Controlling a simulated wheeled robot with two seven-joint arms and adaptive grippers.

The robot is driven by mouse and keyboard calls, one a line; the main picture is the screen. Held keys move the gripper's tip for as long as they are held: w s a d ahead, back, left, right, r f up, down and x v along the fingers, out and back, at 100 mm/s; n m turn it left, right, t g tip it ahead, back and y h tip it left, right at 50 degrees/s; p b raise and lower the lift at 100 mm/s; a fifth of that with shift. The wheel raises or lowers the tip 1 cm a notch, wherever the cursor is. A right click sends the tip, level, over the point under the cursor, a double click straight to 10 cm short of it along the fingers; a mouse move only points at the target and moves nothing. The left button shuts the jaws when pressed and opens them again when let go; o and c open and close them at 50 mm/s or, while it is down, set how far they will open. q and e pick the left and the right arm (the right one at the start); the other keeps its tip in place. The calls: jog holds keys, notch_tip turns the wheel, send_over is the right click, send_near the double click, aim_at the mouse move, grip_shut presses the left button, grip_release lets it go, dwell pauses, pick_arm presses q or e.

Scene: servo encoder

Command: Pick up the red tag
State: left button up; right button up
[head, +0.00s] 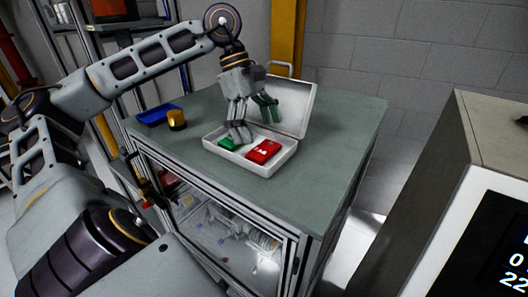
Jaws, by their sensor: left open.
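The red tag (263,151) lies in the right part of an open white case (262,168) on the bench top. A green piece (228,143) lies beside it in the left part of the case, partly hidden by a finger. My left gripper (253,118) is open and empty, pointing down over the case. One finger reaches down near the green piece, the other is by the raised lid. The fingers appear apart from the red tag. My right gripper is not in view.
The case lid (293,107) stands raised at the back. A blue tray (159,115) and a gold-and-black cylinder (176,120) stand to the left on the bench (335,130). The bench's right side is clear. A large cabinet (440,170) stands at the far right.

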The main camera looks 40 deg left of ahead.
pick_arm(q)
jog(key=shift+x, duration=2.1)
jog(key=c, duration=0.8)
jog(key=shift+r, duration=0.2)
jog(key=shift+r+p, duration=0.6)
jog(key=shift+r, duration=0.5)
notch_tip(320, 180, up, 3)
jog(key=shift+r+p, duration=0.1)
jog(key=shift+p, duration=0.95)
notch_tip(320, 180, up, 6)
jog(key=p, duration=0.1)
notch_tip(320, 180, up, 16)
send_over(266, 150)
jog(key=shift+a+r, duration=0.15)
jog(key=shift+a, duration=0.25)
